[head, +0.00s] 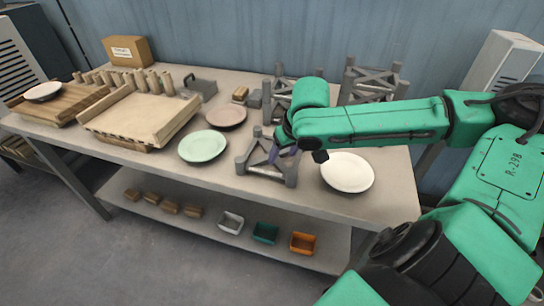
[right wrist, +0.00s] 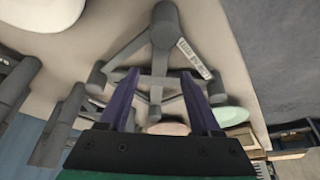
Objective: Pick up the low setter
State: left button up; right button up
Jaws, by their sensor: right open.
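The low setter, a grey three-legged frame (head: 268,172), stands on the table between the green plate and the white plate. In the right wrist view the setter (right wrist: 163,28) fills the upper middle, with a small white label on one bar. My right gripper (head: 284,150) is over the setter's back part, its purple fingers pointing down. In the right wrist view the gripper (right wrist: 160,76) is open, with a central bar of the setter showing between the fingers. Contact cannot be told. My left gripper is not in view.
A white plate (head: 347,173) lies right of the setter, and a green plate (head: 203,146) and a pink plate (head: 226,116) lie left. Taller grey frames (head: 372,84) stand behind. Small bins (head: 303,243) sit on the lower shelf.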

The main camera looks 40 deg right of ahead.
aim_at(279, 161)
jog(key=b+x, duration=0.1)
jog(key=x, duration=0.3)
jog(key=shift+w+f+b, duration=0.3)
jog(key=shift+f+b, duration=0.2)
jog(key=shift+b, duration=0.2)
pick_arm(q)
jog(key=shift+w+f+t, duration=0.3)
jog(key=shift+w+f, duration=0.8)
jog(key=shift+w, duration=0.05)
pick_arm(e)
jog(key=shift+r, duration=0.1)
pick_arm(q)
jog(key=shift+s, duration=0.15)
pick_arm(e)
grip_shut()
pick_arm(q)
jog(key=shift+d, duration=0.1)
pick_arm(e)
jog(key=shift+r, duration=0.1)
